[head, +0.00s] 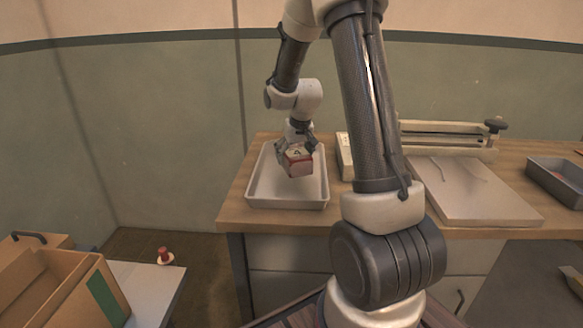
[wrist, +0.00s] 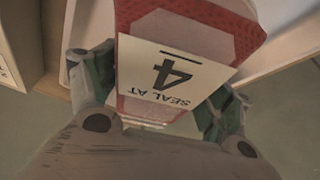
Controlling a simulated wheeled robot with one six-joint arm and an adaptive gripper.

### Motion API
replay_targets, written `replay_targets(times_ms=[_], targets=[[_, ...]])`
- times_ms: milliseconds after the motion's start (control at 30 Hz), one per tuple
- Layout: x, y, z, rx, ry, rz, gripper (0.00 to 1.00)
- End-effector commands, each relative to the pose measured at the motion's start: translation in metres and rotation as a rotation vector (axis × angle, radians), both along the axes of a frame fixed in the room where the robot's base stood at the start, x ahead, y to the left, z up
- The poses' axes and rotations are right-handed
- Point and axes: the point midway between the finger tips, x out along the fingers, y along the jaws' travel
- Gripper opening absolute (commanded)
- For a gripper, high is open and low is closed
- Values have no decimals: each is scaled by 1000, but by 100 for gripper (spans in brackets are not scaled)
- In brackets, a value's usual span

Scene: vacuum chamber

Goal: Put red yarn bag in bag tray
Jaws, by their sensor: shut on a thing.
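The red yarn bag (head: 299,162) is a red and white packet held over the white bag tray (head: 262,203). In the wrist view the bag (wrist: 235,32) shows red edges and a white label reading "SEAL AT 4". My gripper (head: 303,143) is shut on the bag, with a finger on each side of it in the wrist view (wrist: 155,95). The bag is above the inside of the tray; whether it touches the tray floor I cannot tell. The tray sits at the left end of the wooden counter.
A sealing device (head: 440,135) and a white board (head: 470,190) stand right of the tray on the counter (head: 520,165). A grey bin (head: 558,180) is at the far right. Cardboard boxes (head: 60,290) and a red-topped spool (head: 163,256) are at lower left.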

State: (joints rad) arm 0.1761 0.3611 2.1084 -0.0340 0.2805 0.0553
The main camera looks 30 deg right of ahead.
Motion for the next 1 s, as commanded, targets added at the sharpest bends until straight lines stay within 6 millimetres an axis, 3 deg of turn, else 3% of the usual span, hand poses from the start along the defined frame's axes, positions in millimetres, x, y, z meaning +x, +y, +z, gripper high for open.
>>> replay_targets(times_ms=[367,733,767,867,1000], targets=[[0,0,-44,0,1,0,41],[1,0,-49,0,-2,0,41],[0,0,-49,0,-2,0,84],[0,0,-49,0,-2,0,100],[0,0,-49,0,-2,0,100]])
